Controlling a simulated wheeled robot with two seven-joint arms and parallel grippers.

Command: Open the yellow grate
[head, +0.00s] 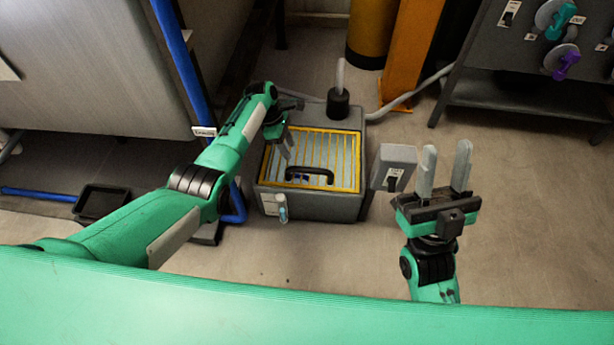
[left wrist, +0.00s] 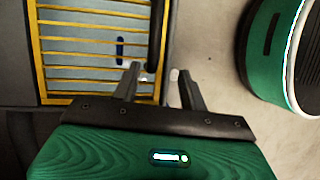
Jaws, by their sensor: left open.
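My left gripper (head: 286,146) is open above the left part of the grate. In the left wrist view the grate (left wrist: 85,99) fills the upper left. There the handle (left wrist: 155,38) lines up with the gap between the fingertips of the left gripper (left wrist: 158,80); I see no contact. My right gripper (head: 445,165) is open and empty, right of the tank.
A grey switch box (head: 394,166) stands at the tank's right, close to my right gripper. A small clear vial (head: 282,207) is on the tank's front. A blue pipe (head: 180,60) and a black tray (head: 101,201) are at the left. Floor at the right is clear.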

